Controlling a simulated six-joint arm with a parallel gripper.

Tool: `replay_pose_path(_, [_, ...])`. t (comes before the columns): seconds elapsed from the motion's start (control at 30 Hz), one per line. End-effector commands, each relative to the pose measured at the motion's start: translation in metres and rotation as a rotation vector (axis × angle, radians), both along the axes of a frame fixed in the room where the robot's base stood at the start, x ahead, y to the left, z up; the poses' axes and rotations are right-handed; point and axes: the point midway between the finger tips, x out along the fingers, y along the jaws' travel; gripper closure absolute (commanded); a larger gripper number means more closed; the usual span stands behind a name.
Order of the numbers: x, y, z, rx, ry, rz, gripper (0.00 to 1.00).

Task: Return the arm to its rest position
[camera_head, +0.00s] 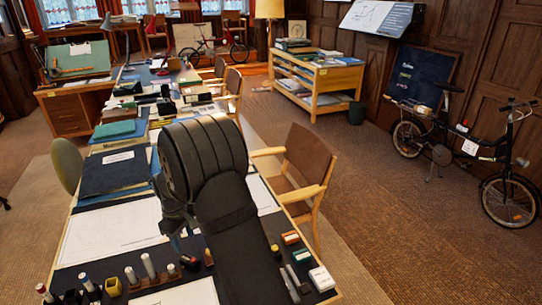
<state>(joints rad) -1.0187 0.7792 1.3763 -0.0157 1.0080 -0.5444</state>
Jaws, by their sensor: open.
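My arm fills the middle of the view as a thick black link with a ribbed, rounded bend at its top. My gripper (177,236) shows only in small part, as dark pieces at the left side of the arm above the desk; it is open. Most of it is hidden behind my arm, and I see nothing held in it.
Below lies a long desk with drawing sheets (112,234), dark folders (113,170), a rack of bottles (160,278) and small boxes (321,278). A wooden chair (305,175) stands close on the right. A bicycle (465,150) stands farther right; the carpet between is clear.

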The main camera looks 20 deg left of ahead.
Motion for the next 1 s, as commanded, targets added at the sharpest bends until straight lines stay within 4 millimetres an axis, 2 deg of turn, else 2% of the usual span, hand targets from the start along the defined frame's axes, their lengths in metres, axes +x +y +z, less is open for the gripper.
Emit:
replay_pose_path(0.4, [0.000, -0.003, -0.081, -0.003, 0.002, 0.000, 0.49])
replay_pose_path(0.6, [0.000, -0.003, -0.109, -0.002, 0.001, 0.000, 0.49])
replay_pose_path(0.7, [0.000, -0.003, -0.117, -0.001, 0.000, 0.000, 0.49])
replay_pose_path(0.8, [0.000, -0.003, -0.109, 0.002, -0.001, 0.000, 0.49])
replay_pose_path(1.0, [0.000, -0.003, -0.108, 0.000, 0.000, 0.000, 0.49])
